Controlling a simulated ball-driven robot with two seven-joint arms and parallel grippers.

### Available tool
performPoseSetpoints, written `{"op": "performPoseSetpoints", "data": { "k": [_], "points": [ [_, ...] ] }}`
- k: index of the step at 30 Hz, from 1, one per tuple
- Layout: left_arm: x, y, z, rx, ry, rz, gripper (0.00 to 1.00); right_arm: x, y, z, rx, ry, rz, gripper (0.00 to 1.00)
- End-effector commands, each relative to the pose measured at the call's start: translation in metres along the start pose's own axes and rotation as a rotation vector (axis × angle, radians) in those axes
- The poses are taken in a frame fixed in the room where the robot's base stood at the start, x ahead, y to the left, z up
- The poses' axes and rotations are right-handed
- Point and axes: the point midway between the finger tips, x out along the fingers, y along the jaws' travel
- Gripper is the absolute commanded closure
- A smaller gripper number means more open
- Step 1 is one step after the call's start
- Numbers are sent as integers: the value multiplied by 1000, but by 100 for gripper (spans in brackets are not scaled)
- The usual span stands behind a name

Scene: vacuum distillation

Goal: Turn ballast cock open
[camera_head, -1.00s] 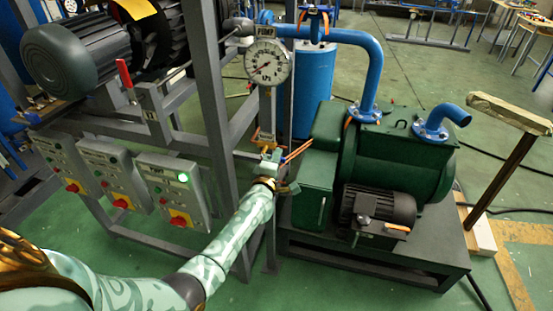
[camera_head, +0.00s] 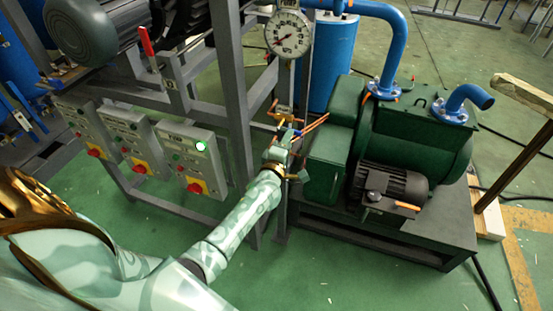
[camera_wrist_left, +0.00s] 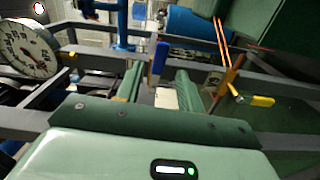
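My left gripper (camera_head: 284,153) is at the small valves on the upright post, beside the green pump (camera_head: 338,140). A blue lever handle (camera_wrist_left: 158,62) stands between its two fingers (camera_wrist_left: 158,88) in the left wrist view. The fingers are apart, with visible space around the handle; contact is not clear. A yellow-handled cock (camera_wrist_left: 262,101) on a brass-coloured fitting is to the right of the fingers. Neither handle has a readable label, so I cannot tell which is the ballast cock. In the head view, the gripper partly hides the valves. My right gripper is out of view.
A round dial gauge (camera_head: 289,34) is above the valves. Thin orange tubes (camera_head: 312,127) run close beside the gripper. Control boxes with red knobs (camera_head: 195,158) and a grey frame (camera_head: 237,110) are to the left. Green floor (camera_head: 340,285) is open in front.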

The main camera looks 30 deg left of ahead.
Motion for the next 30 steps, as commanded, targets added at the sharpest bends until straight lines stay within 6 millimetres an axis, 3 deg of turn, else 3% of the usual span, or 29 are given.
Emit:
{"op": "performPoseSetpoints", "data": {
  "k": [6,12,18,30],
  "points": [
    [-62,3,0,0,0,-1,62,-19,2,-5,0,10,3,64],
    [-99,1,0,0,0,0,62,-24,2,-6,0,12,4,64],
    [-112,0,0,-1,0,0,62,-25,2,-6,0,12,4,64],
    [-112,0,0,-1,1,0,62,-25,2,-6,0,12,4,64]
  ]
}}
